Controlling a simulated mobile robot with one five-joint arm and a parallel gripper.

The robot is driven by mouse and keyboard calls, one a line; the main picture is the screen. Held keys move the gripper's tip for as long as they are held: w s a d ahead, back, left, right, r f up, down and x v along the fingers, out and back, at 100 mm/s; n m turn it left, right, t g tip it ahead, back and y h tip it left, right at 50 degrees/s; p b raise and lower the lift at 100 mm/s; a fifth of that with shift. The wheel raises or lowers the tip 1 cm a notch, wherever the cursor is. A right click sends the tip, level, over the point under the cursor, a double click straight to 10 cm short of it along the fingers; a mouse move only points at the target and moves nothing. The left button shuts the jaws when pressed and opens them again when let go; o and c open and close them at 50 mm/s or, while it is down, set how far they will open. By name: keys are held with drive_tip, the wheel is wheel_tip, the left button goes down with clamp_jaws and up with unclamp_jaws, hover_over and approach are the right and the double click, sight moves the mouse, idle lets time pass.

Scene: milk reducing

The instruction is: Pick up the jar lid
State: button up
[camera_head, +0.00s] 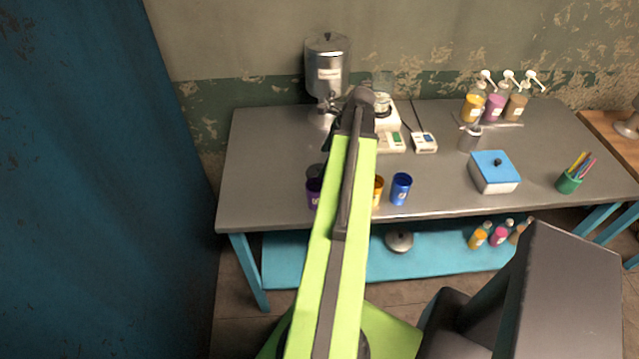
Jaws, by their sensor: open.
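My green arm reaches up the middle of the head view. My dark gripper (359,104) is at its far end, over the back of the grey table, and is open; its fingertips are mostly hidden by the arm. A round metal piece with a knob (399,241), like a lid, lies on the blue lower shelf, well below and nearer than my gripper. A small dark round thing (315,171) on the table behind the purple cup is partly hidden by my arm. I cannot tell which is the jar lid. A glass jar (383,84) shows just right of my gripper.
The grey table (262,150) holds a metal dispenser (328,72), white scales (390,142), a purple cup (313,193), a yellow cup (378,190), a blue cup (400,189), a blue-topped box (494,172), pump bottles (495,106) and a pencil cup (569,182). The left tabletop is clear.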

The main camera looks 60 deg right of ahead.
sight(320, 167)
drive_tip(key=b+x, duration=0.4)
drive_tip(key=shift+s+d+f, duration=0.15)
drive_tip(key=shift+f, duration=0.25)
drive_tip(key=shift+f+b, duration=0.3)
drive_tip(key=shift+b, duration=0.2)
drive_tip(key=shift+w+r, duration=0.2)
drive_tip(key=shift+w, duration=0.05)
drive_tip(key=shift+c, duration=0.5)
drive_tip(key=c, duration=1.1)
drive_tip(key=shift+r+p, duration=0.1)
drive_tip(key=shift+p, duration=0.2)
